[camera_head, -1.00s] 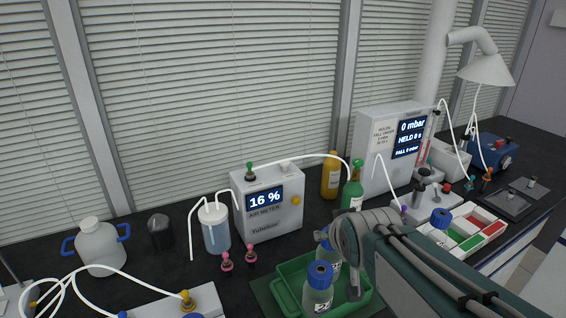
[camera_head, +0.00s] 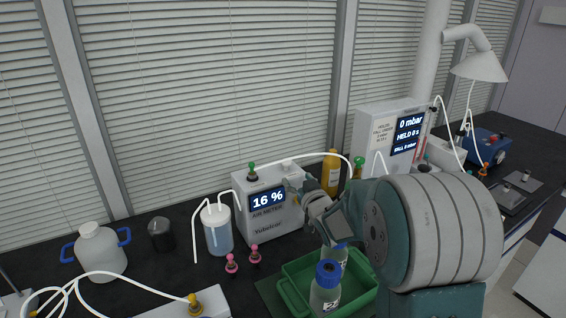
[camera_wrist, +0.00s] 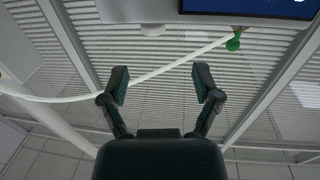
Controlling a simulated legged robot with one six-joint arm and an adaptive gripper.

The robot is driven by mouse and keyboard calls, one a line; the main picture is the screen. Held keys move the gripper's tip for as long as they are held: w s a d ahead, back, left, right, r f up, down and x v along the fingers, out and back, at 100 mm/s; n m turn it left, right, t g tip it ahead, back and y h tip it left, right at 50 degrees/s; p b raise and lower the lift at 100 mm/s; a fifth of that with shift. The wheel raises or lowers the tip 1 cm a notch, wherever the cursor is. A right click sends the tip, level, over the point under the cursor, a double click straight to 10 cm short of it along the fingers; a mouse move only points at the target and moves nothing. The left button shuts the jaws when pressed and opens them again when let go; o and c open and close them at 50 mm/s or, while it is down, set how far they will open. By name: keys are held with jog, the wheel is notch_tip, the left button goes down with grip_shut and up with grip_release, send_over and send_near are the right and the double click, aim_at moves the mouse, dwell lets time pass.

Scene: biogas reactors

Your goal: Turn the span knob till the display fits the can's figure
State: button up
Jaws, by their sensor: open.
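The white air meter (camera_head: 264,222) stands on the bench with its display (camera_head: 268,199) reading 16 %. In the wrist view, its body (camera_wrist: 152,12) and part of the dark display (camera_wrist: 285,8) run along the top edge. The yellow knob on the meter's front right is hidden behind my gripper (camera_head: 297,188). My gripper is at the meter's right front edge.
A white tube runs from the green fitting (camera_head: 251,170) over the meter. A green tray (camera_head: 293,296) with blue-capped bottles (camera_head: 326,287) lies below my arm. Pink-topped fittings (camera_head: 254,254) and a water jar (camera_head: 217,231) stand in front and left. A pressure unit (camera_head: 376,122) stands behind right.

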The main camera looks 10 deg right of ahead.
aim_at(288, 165)
jog(key=w, duration=0.6)
jog(key=w+a, duration=0.1)
jog(key=w, duration=0.2)
jog(key=shift+w+a, duration=0.15)
jog(key=shift+w, duration=0.5)
jog(key=shift+d, duration=0.2)
jog(key=c, duration=0.3)
jog(key=shift+a, duration=0.1)
grip_shut()
